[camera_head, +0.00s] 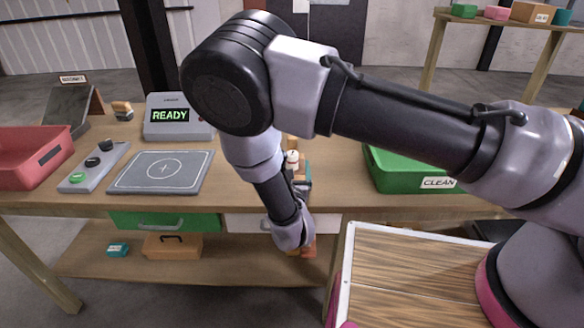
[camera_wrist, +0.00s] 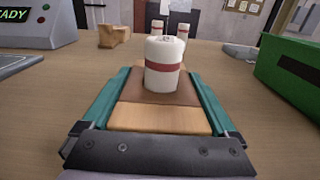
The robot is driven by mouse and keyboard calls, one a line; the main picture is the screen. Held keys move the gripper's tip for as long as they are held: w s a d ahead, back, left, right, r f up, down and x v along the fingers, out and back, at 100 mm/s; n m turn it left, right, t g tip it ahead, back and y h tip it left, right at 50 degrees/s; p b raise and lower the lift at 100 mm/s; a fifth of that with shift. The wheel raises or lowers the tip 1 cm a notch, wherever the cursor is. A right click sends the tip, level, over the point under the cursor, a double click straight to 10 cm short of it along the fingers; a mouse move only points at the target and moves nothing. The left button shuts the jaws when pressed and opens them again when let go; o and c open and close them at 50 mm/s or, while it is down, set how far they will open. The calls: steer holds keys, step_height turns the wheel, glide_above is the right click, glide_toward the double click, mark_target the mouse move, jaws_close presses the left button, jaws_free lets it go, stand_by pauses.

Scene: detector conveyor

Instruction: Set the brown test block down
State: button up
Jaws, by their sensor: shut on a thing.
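The brown test block (camera_wrist: 132,92) lies between the two teal fingers of my gripper (camera_wrist: 165,90) in the wrist view. A lighter wood-coloured surface shows on its near side. My gripper is shut on the block. A white cylinder with a red band (camera_wrist: 165,68) stands at the block's far part; I cannot tell whether it rests on it or just behind it. In the head view, my gripper (camera_head: 302,182) is over the front part of the table, and my arm hides most of the block. Whether the block touches the table is unclear.
A grey plate with a circle (camera_head: 160,171), a button panel (camera_head: 93,167) and a READY display (camera_head: 177,117) are left of my gripper. A red bin (camera_head: 30,165) is far left. A green CLEAN bin (camera_head: 385,178) is right. More banded white cylinders (camera_wrist: 183,30) stand beyond.

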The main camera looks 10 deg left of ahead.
steer(key=shift+s+f, duration=0.1)
steer(key=shift+f, duration=0.15)
steer(key=shift+s+f, duration=0.15)
steer(key=shift+f, duration=0.2)
steer(key=o, duration=1.4)
steer(key=shift+f, duration=0.1)
steer(key=shift+r, duration=0.35)
steer(key=shift+s+r, duration=0.1)
steer(key=v, duration=1.1)
steer(key=shift+s+d+r, duration=0.15)
steer(key=shift+s+r, duration=0.05)
steer(key=shift+r, duration=0.1)
